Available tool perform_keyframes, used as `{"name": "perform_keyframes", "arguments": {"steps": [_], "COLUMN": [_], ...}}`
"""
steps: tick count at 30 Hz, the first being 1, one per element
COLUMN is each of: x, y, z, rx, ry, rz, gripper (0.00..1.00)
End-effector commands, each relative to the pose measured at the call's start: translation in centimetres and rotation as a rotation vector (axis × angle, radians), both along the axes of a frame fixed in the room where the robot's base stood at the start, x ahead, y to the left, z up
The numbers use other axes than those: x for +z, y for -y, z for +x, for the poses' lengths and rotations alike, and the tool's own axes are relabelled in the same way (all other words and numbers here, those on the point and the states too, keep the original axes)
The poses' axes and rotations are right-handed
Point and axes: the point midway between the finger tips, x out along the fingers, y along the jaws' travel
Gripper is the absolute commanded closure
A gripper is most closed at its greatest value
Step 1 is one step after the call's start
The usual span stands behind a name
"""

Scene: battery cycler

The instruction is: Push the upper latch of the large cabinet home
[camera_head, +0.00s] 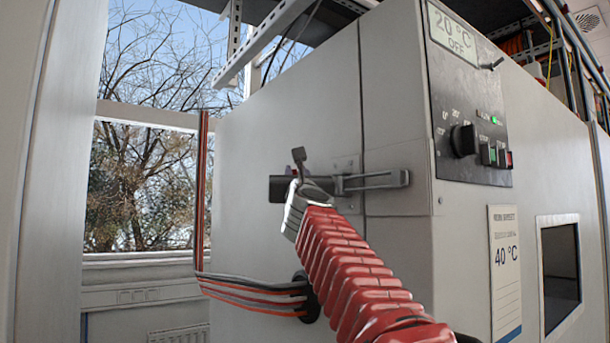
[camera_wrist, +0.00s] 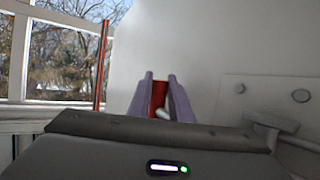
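The large cabinet (camera_head: 270,120) is a tall pale grey box. Its metal latch (camera_head: 375,182) lies horizontally across the vertical seam at the front left edge. A bolted plate (camera_wrist: 268,88) and part of the latch's metal (camera_wrist: 272,122) show at the right in the wrist view. My gripper (camera_head: 298,158) is at the end of my red arm, just left of the latch and close to the cabinet side. Its two purple-grey fingers (camera_wrist: 159,98) stand up with red between them. I cannot tell whether that red is a held thing, or whether the fingers touch the latch.
A control panel (camera_head: 467,100) with a knob and buttons is at the upper right. A 40 °C sheet (camera_head: 505,270) hangs below it. Grey and red cables (camera_head: 250,295) enter the cabinet side below my gripper. A window (camera_head: 145,180) is at the left.

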Motion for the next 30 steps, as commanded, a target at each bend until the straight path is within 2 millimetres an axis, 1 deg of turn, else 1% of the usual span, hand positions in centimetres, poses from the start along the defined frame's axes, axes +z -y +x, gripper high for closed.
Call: {"name": "perform_keyframes", "arguments": {"steps": [1,3,14,30], "x": [-1.8,-1.8,-2.0,-2.7], "y": [0.3,0.2,0.4,0.7], "z": [1.3,1.3,0.4,-1.9], "rx": [-0.011,-0.011,-0.015,-0.012], "ry": [-0.028,-0.028,-0.027,-0.022], "rz": [-0.002,-0.002,-0.002,-0.001], "gripper": [0.66,0.63,0.63,0.63]}}
